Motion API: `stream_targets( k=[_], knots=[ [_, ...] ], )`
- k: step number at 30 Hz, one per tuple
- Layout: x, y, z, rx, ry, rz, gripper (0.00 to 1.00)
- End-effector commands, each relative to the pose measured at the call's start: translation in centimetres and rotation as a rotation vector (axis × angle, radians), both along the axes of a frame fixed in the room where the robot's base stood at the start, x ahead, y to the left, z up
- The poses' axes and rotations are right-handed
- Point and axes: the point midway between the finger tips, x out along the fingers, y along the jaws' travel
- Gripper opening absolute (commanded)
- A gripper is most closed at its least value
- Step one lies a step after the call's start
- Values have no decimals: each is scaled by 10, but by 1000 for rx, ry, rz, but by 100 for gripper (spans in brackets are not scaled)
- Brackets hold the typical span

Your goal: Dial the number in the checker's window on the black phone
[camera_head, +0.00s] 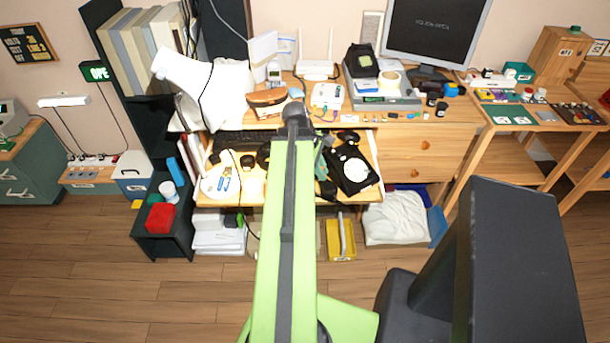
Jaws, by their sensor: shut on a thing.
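The black phone (350,169), with a round white dial, lies on the pull-out shelf of the desk, just right of my arm. My green arm reaches up from the bottom of the picture, and its dark elbow joint is over the desk edge. A green and dark part (327,187) shows between the arm and the phone. It may be my wrist and gripper, but its fingers and anything between them cannot be made out. Whether it touches the phone cannot be told. No checker's window with a readable number can be picked out.
A white lamp (200,85) stands at the left of the desk. A monitor (437,30) stands at the back with lettering too small to read. A white disc-shaped thing (219,182) lies on the shelf. A yellow bin (340,239) and a white sack (396,217) are below.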

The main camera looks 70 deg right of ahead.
Motion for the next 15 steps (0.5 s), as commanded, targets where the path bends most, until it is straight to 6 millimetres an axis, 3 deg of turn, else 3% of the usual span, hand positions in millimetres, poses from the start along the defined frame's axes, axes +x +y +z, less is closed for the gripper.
stream_targets(
  k=[6, 9, 15],
  knots=[
    [34, -26, -57, 56, 55, 161, 0],
    [50, -34, -74, 86, 85, 246, 0],
    [57, -36, -75, 106, 103, 295, 0]
  ],
)
